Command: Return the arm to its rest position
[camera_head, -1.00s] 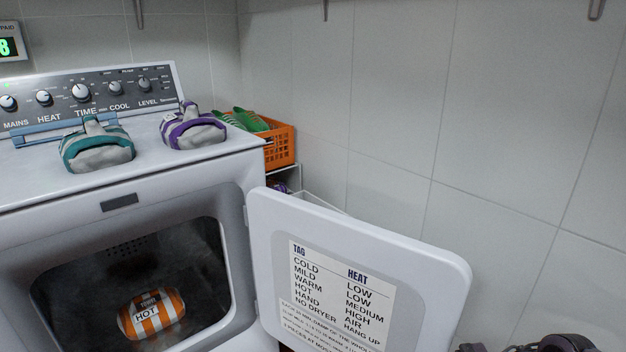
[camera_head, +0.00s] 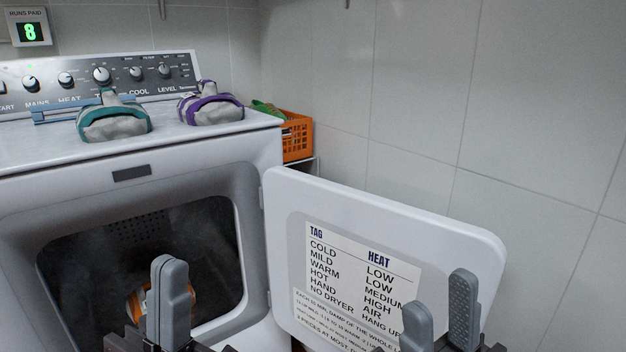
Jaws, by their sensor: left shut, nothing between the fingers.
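My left gripper (camera_head: 170,274) rises from the bottom edge, in front of the dryer opening. Its two fingers are together with nothing between them. My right gripper (camera_head: 440,296) is at the lower right, in front of the open dryer door (camera_head: 400,215). Its fingers are apart and no object shows between them. The orange and white striped bundle (camera_head: 138,305) lies inside the dryer drum, partly hidden behind my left gripper. Both forearms are mostly below the picture.
On the dryer top (camera_head: 165,143) sit a teal-trimmed bundle (camera_head: 115,124) and a purple-trimmed bundle (camera_head: 212,110). An orange crate (camera_head: 297,138) with green items stands behind at the right. The door sticks out to the right, its label facing me. A display (camera_head: 28,29) reads 8.

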